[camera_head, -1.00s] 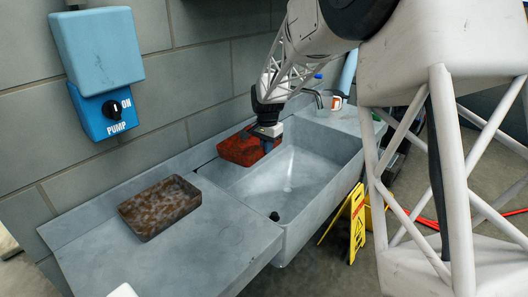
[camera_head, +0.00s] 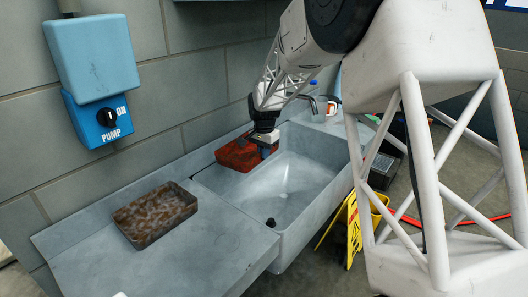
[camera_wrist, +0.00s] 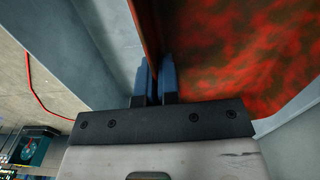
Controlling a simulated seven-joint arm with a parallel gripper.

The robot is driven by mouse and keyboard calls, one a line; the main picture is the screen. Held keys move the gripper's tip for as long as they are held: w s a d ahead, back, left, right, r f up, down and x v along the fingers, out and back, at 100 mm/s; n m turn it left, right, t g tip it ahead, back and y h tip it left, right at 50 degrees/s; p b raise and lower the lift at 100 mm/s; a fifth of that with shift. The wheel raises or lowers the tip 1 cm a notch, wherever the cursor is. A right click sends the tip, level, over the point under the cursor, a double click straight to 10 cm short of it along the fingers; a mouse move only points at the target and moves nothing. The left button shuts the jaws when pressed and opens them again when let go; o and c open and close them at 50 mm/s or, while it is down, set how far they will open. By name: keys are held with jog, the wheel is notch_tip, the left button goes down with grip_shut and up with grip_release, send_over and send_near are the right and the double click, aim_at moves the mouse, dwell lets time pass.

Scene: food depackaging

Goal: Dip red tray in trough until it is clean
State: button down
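The red tray (camera_head: 236,156) is at the back left corner of the trough (camera_head: 318,181) in the head view, with dark stains over its red surface. In the wrist view the stained inside of the red tray (camera_wrist: 240,50) fills the upper right. My gripper (camera_head: 267,150) is at the tray's right end. In the wrist view the two blue fingers of my gripper (camera_wrist: 157,78) stand close together on either side of the tray's wall. Whether the tray touches the trough's rim or bottom I cannot tell.
A brown stained tray (camera_head: 156,212) lies on the left counter (camera_head: 195,255). A blue pump box with a switch (camera_head: 107,115) is on the wall. A drain plug (camera_head: 270,222) sits in the trough. A white cup (camera_head: 333,107) is behind the trough.

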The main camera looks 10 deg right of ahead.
jog(key=shift+f, duration=11.85)
jog(key=shift+r, duration=0.1)
